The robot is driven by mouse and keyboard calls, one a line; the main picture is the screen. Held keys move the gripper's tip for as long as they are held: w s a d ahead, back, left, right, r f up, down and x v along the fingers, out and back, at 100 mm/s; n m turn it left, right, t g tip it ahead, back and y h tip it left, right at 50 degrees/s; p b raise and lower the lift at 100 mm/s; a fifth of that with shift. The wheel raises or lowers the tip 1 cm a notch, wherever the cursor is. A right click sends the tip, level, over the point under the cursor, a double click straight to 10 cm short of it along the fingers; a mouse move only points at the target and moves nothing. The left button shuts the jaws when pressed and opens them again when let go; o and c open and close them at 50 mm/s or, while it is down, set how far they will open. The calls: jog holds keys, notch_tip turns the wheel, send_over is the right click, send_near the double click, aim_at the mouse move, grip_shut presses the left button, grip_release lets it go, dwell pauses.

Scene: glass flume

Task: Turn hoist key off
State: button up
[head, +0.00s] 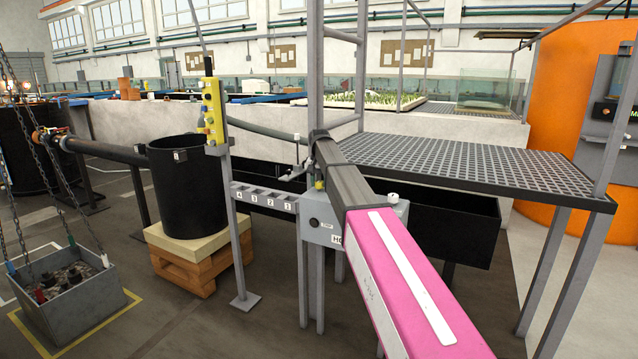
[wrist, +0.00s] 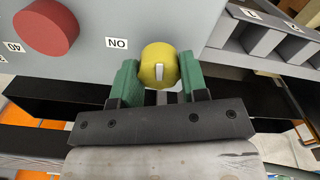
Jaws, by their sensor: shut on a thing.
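The hoist key is a round yellow knob (wrist: 155,62) with a white pointer mark, on the face of a grey control box (wrist: 160,20) in the wrist view. Its pointer runs nearly up and down in the picture. An ON label (wrist: 117,43) sits left of the knob. My gripper (wrist: 158,72) is shut on the knob, with one green finger on each side. In the head view the grey box (head: 328,232) stands on posts, right of a numbered rack. My arm hides part of the box and most of the gripper there.
A red button (wrist: 45,27) is close by on the box. The numbered slotted rack (head: 264,196) adjoins the box. A dark grating platform (head: 460,165) lies right. A black barrel (head: 188,190) and a chain-hung grey bin (head: 75,300) stand left.

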aim_at(319, 181)
jog(key=shift+m, duration=0.9)
jog(key=o, duration=0.9)
jog(key=shift+r, duration=0.15)
notch_tip(319, 181, up, 11)
jog(key=shift+f, duration=0.2)
